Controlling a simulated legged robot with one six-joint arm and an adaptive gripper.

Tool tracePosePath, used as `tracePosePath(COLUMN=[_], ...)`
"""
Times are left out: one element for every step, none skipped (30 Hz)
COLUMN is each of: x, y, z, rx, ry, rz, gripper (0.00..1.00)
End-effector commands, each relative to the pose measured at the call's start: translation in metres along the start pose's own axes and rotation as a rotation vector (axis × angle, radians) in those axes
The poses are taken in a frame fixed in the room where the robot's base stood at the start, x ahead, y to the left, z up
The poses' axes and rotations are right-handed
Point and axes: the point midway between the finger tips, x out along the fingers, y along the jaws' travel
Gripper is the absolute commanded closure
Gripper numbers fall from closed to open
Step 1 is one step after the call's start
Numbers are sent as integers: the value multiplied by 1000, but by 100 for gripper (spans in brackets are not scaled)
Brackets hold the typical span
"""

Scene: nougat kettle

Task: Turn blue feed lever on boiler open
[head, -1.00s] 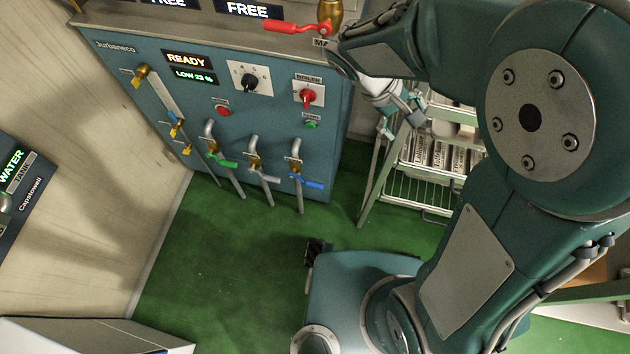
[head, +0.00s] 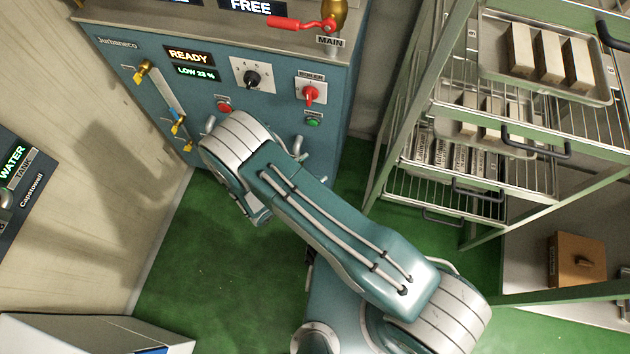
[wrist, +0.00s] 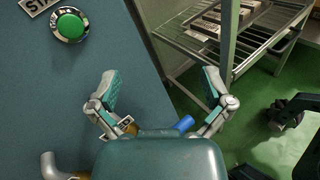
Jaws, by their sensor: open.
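The blue feed lever (wrist: 183,123) shows in the wrist view as a short blue end above my gripper's housing, between the two fingers and nearer the right one. The rest of the lever is hidden by the housing. Its brass valve (wrist: 128,126) shows partly behind the left finger. My gripper (wrist: 160,84) is open and empty, with its fingers spread wide beside the boiler front. The boiler (head: 140,75) is the blue cabinet at upper left in the head view.
A green start button (wrist: 70,24) is on the panel. A bent pipe (wrist: 52,165) sticks out at lower left in the wrist view. A wire rack (head: 440,150) with trays stands right of the boiler. A red main lever (head: 298,24) is on top. Green floor (head: 215,260) is clear.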

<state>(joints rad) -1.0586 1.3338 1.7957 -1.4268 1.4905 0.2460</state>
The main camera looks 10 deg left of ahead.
Motion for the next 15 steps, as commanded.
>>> tracePosePath(x=[-10,-14,-21,-26,-31,-37,-41,-45,-49,-52,-54,-57,-58,-60,-61], y=[-9,-13,-20,-25,-30,-38,-44,-50,-57,-62,-67,-73,-76,-78,-81], z=[-22,-33,-48,-58,-69,-82,-91,-100,-110,-117,-123,-129,-133,-136,-139], rx=[-46,-67,-95,-116,-135,-162,-179,-194,-213,-226,-237,-250,-257,-263,-268], ry=[-4,-6,-9,-10,-12,-12,-12,-12,-11,-10,-9,-8,-7,-6,-5], rz=[74,116,173,216,258,313,353,391,436,466,493,524,542,557,572], gripper=[0,0,0,0,0,0,0,0,0,0,0,0,0,0,0])
